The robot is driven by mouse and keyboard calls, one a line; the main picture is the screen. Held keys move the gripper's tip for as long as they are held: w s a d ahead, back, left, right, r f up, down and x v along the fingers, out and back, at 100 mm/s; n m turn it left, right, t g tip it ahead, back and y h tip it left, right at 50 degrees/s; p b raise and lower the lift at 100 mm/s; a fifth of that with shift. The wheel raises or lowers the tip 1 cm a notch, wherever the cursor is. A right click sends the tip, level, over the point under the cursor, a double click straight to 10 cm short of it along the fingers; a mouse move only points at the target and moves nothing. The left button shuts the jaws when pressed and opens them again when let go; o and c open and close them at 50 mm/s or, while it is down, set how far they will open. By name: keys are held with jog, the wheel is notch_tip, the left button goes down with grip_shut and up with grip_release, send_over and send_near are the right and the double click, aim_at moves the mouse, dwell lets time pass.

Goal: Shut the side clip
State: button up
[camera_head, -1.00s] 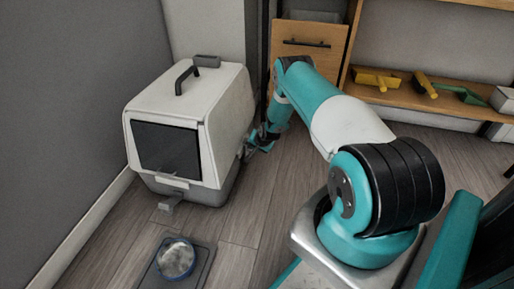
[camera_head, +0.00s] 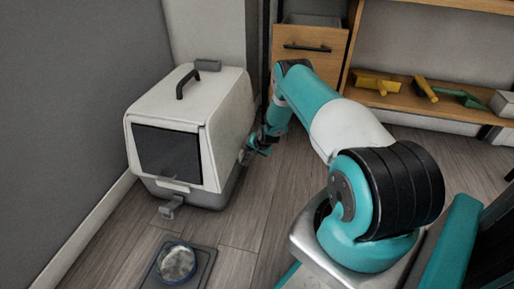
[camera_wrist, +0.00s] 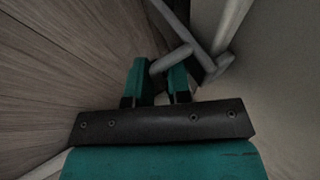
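A white and grey pet carrier (camera_head: 222,115) with a dark front panel stands upright on the floor at left. The side clip (camera_wrist: 172,58) is a grey bar low on the carrier's right side; in the wrist view it slants past my fingertips. My gripper (camera_wrist: 158,78) has its two teal fingers apart with a gap between them, and the clip's end lies at that gap. I cannot tell if the fingers touch it. In the head view my gripper (camera_head: 252,149) is close to the carrier's right side and hides most of the side clip.
Another grey clip (camera_head: 171,207) juts out at the carrier's front bottom, and one (camera_head: 208,65) sits on top behind the black handle (camera_head: 184,80). A bowl (camera_head: 177,262) on a dark mat lies in front. A wooden drawer unit (camera_head: 312,50) stands behind.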

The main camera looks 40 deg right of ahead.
jog(key=p+v, duration=0.8)
jog(key=v, duration=0.9)
jog(key=shift+r+p, duration=0.2)
jog(key=shift+p, duration=0.15)
jog(key=shift+r, duration=0.1)
